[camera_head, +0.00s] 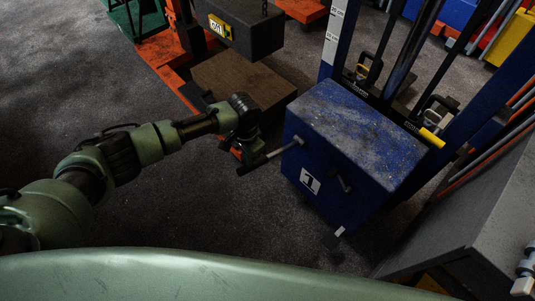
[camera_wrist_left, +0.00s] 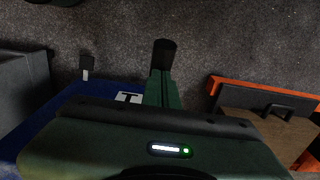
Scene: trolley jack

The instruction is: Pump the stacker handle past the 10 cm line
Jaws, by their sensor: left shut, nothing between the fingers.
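The blue stacker (camera_head: 350,130) with a number 1 plate (camera_head: 310,180) stands right of centre in the head view. Its blue body (camera_wrist_left: 45,125) shows at left in the wrist view. A pale handle bar (camera_head: 282,151) sticks out from its left side and ends in a dark grip (camera_head: 252,164). My left gripper (camera_head: 247,143) is shut and empty, at or just above the grip; contact cannot be told. In the wrist view a dark cylinder, apparently the grip (camera_wrist_left: 164,52), shows beyond my shut green fingers (camera_wrist_left: 162,90). A white scale strip (camera_head: 334,35) runs up the left mast; the 10 cm line is not readable. My right gripper is not in view.
An orange stacker (camera_head: 170,60) with a dark block (camera_head: 240,28) and a brown crate (camera_head: 235,78) stands behind my left gripper. A grey cabinet (camera_head: 470,215) stands at right. A small lever (camera_head: 344,183) juts from the blue front. Floor (camera_head: 60,80) is open at left.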

